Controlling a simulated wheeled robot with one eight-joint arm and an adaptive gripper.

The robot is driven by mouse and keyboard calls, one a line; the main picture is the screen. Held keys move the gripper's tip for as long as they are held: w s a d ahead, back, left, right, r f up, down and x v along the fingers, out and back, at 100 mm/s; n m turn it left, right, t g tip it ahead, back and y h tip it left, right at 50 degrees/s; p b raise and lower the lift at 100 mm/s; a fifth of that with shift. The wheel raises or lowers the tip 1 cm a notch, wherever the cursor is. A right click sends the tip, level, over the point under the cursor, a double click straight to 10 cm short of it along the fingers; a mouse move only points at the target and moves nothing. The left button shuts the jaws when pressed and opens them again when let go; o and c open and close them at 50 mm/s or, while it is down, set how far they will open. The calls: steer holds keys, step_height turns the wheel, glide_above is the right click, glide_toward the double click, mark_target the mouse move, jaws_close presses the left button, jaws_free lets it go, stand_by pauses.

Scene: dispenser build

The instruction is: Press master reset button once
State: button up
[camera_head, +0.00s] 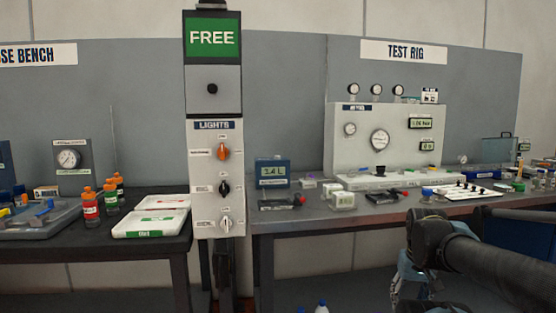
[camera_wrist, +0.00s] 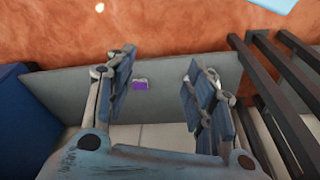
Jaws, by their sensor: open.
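I cannot make out a label reading master reset in either view. A grey post (camera_head: 213,155) stands between the benches, with a green FREE sign (camera_head: 212,37) at its top. Below the sign is a small round black control (camera_head: 212,88) on a grey plate. Lower, a LIGHTS panel carries an orange knob (camera_head: 222,152), a black knob (camera_head: 224,188) and a white knob (camera_head: 225,223). My gripper (camera_wrist: 161,58) is open and empty in the wrist view. In the head view my arm is at the lower right, away from the post.
The test rig (camera_head: 388,138) stands on the right bench among small parts. A blue box (camera_head: 272,172) stands right of the post.

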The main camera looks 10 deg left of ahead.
jaws_close()
stand_by(1.1)
